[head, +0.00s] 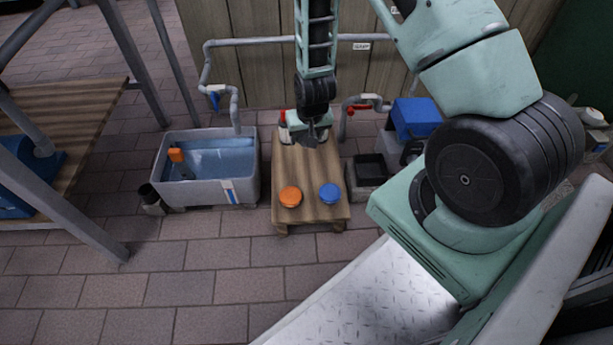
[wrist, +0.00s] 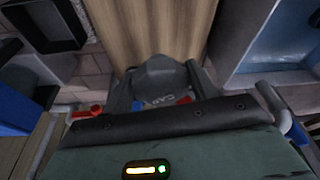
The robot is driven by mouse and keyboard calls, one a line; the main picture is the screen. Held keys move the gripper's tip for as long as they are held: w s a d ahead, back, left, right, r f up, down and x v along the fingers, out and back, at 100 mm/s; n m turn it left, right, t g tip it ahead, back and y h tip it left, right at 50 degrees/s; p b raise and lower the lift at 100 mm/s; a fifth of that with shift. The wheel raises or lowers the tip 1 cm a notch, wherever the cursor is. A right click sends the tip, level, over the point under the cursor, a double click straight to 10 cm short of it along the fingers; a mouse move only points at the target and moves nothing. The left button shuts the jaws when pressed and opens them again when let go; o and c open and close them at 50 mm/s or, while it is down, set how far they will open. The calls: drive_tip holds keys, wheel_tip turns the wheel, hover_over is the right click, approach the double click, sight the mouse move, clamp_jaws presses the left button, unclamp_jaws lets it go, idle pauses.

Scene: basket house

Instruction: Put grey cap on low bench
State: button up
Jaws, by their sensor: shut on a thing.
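The low bench (head: 312,188) is a narrow wooden top in the middle of the head view; its planks fill the upper middle of the wrist view (wrist: 155,28). An orange cap (head: 290,196) and a blue cap (head: 330,193) lie side by side near its front end. My gripper (head: 309,136) is over the bench's back end, pointing down. In the wrist view my gripper (wrist: 158,84) is shut on the grey cap (wrist: 158,68), which sits between the fingers. The cap looks small and dark in the head view, and I cannot tell whether it touches the bench.
A grey tub of water (head: 212,196) stands left of the bench. A dark open box (head: 371,168) and a blue-lidded container (head: 415,118) stand to the right. Pipes with a red valve (head: 360,108) run along the wooden wall behind. The bench's middle is clear.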

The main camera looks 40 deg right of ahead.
sight(306, 165)
wheel_tip(306, 165, down, 10)
drive_tip(key=b, duration=0.6)
drive_tip(key=shift+f+b, duration=0.25)
drive_tip(key=shift+b, duration=0.05)
drive_tip(key=shift+r, duration=0.15)
drive_tip(key=o, duration=1.1)
drive_tip(key=shift+c, duration=0.2)
